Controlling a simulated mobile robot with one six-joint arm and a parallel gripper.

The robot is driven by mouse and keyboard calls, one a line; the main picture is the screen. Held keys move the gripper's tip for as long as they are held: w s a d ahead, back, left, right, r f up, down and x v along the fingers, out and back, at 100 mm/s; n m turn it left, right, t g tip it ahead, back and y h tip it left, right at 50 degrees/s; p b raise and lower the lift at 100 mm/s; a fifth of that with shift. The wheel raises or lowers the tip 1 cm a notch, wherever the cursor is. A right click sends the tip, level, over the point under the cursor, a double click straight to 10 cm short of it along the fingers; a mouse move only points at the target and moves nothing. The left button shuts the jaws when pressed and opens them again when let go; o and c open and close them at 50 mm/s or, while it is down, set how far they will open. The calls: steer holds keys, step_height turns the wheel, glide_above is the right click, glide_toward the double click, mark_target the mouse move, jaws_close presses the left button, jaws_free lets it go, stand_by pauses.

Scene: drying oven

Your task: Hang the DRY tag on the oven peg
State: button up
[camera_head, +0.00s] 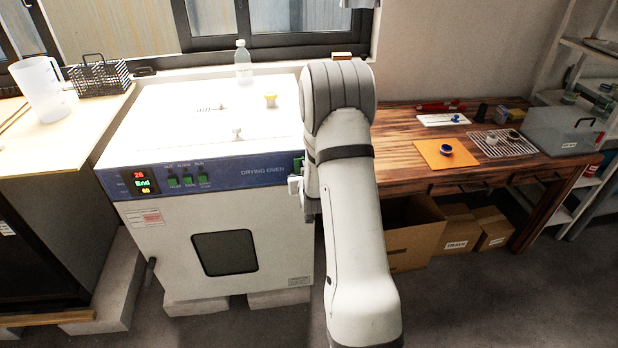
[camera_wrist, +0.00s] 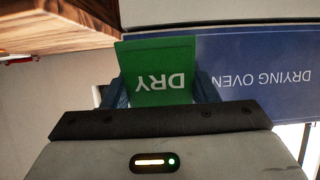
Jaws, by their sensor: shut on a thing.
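The green DRY tag (camera_wrist: 160,62) is held between the blue fingers of my gripper (camera_wrist: 158,88) in the wrist view, its lettering upside down there. The tag is in front of the right end of the drying oven's blue panel (camera_wrist: 255,75); I cannot tell whether it touches the panel. In the head view, a small green piece (camera_head: 298,163) shows at the panel's right end, beside my arm. My arm hides most of the gripper there. The white drying oven (camera_head: 155,255) has its door shut. I cannot make out the peg in either view.
A bottle (camera_head: 243,62), a yellow piece (camera_head: 270,99) and a small pale knob (camera_head: 237,133) are on the oven top. A wooden table (camera_head: 400,160) with an orange sheet (camera_head: 445,153) and a wire rack (camera_head: 495,145) stands right of my arm. Cardboard boxes (camera_head: 412,235) are under it.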

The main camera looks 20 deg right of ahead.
stand_by(0.4)
steer(key=o, duration=1.1)
steer(key=shift+s+r, duration=0.1)
steer(key=s+a+r+n+g+y, duration=0.1)
steer(key=s+a+r+g, duration=0.1)
steer(key=s+a+r, duration=0.4)
steer(key=s+a+r+n+g+y, duration=0.1)
steer(key=s+a+r+g, duration=0.1)
steer(key=s+a+r, duration=0.45)
steer(key=s+a+r+g, duration=0.1)
steer(key=s+g, duration=0.1)
steer(key=s, duration=0.5)
steer(key=s+a+r+g+y, duration=0.1)
steer(key=s+a+r+g, duration=0.1)
steer(key=s, duration=0.6)
steer(key=s+a+r+n+g, duration=0.1)
steer(key=s+a+r+g, duration=0.1)
steer(key=s, duration=0.5)
steer(key=shift+s+y, duration=0.2)
steer(key=shift+y, duration=0.1)
